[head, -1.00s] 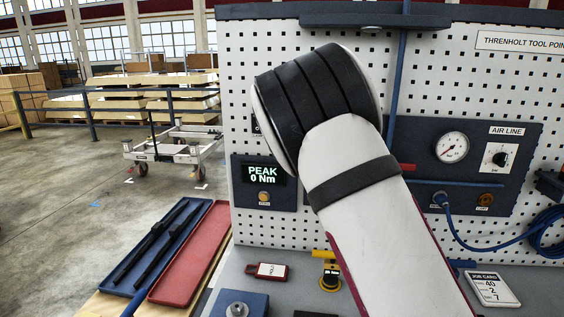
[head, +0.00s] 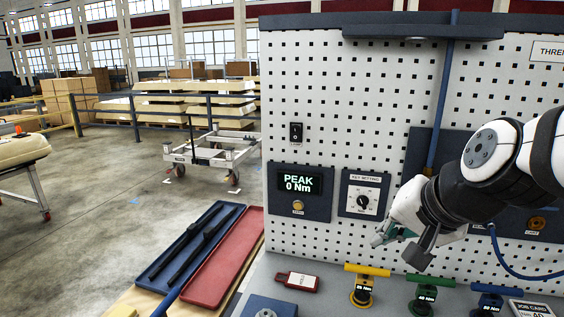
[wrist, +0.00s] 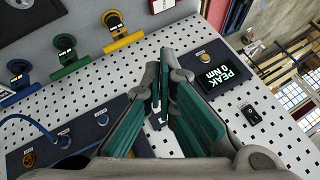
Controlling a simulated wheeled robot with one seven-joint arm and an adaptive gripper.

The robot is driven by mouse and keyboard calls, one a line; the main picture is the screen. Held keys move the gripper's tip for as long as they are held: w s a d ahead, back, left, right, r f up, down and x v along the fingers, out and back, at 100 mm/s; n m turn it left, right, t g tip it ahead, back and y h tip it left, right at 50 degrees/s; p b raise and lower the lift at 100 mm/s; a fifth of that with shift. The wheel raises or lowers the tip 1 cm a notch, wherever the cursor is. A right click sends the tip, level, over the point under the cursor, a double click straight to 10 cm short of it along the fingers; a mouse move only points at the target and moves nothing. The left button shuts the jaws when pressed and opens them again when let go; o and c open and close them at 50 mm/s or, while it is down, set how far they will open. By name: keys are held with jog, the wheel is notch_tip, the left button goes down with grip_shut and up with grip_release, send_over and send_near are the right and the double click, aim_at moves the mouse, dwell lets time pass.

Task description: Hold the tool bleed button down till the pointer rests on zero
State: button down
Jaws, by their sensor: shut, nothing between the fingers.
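The air line panel (head: 420,150) is at the right of the head view, mostly behind my arm. Its gauge and pointer are hidden there and do not show in the wrist view. A round brass-coloured part (head: 537,222) sits low on this panel, its label too small to read; it also shows in the wrist view (wrist: 28,158). I cannot tell if it is the bleed button. My gripper (head: 385,236) is shut and empty, in front of the pegboard and left of that part. Its green-padded fingers (wrist: 160,88) fill the middle of the wrist view.
The peak display panel (head: 299,190), key setting dial (head: 362,197) and rocker switch (head: 296,132) are left of my gripper. Yellow (head: 365,285), green (head: 423,292) and blue (head: 490,300) T-handled tools stand below on the bench. A blue hose (head: 510,262) hangs at the right.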

jog(key=s+d+r+n+g+h, duration=0.1)
jog(key=s+n, duration=0.5)
jog(key=s, duration=0.9)
jog(key=shift+s+d+g+h, duration=0.15)
jog(key=shift+d+g+h, duration=0.1)
jog(key=shift+g+h, duration=0.3)
